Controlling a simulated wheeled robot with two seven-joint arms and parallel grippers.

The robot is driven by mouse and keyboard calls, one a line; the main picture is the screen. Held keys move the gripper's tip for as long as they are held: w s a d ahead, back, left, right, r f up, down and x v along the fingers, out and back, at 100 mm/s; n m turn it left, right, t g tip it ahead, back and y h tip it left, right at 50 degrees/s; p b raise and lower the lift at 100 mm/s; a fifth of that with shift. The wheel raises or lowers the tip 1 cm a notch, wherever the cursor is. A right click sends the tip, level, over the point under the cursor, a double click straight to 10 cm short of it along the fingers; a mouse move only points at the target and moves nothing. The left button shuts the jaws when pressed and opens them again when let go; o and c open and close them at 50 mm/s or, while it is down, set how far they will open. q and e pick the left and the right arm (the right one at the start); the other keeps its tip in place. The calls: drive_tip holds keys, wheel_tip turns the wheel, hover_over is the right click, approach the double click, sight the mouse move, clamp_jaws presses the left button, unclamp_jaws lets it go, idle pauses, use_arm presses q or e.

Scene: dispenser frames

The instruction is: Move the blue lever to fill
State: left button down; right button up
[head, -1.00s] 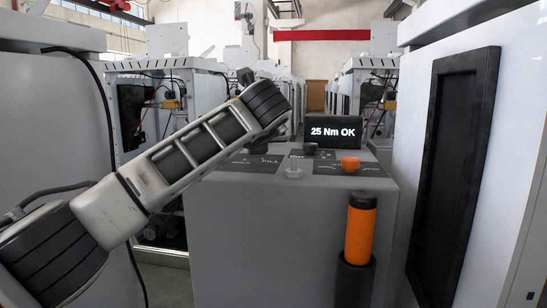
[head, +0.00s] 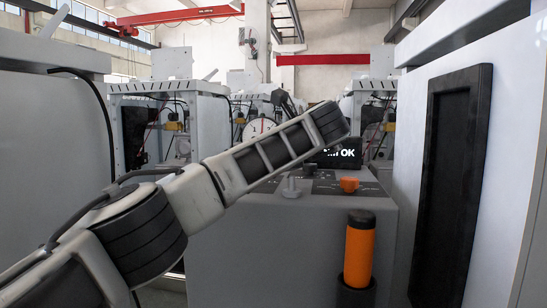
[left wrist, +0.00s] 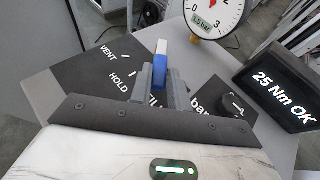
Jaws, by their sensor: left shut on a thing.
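In the left wrist view the blue lever (left wrist: 160,67) has a white tip and rises between the fingers of my left gripper (left wrist: 158,84), which is shut on it. The lever's base is hidden by the fingers. The dark panel (left wrist: 92,76) beside it reads VENT and HOLD, with a third label mostly hidden behind the fingers. I cannot tell exactly which mark the lever lines up with. In the head view my left arm reaches over the grey console (head: 230,240) and hides the lever and fingers. My right gripper is not in view.
A round gauge (left wrist: 215,12) reads 1.5 bar. A black display (left wrist: 283,85) reads 25 Nm OK, close to the right of my gripper. An orange knob (head: 349,184) sits on the console, and an orange-handled tool (head: 360,255) stands in a holder at its front.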

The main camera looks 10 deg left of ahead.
use_arm(q)
drive_tip(key=shift+f, duration=0.1)
drive_tip(key=c, duration=1.3)
unclamp_jaws()
drive_tip(key=v, duration=1.6)
drive_tip(key=shift+w+a+p, duration=0.1)
drive_tip(key=shift+p, duration=0.25)
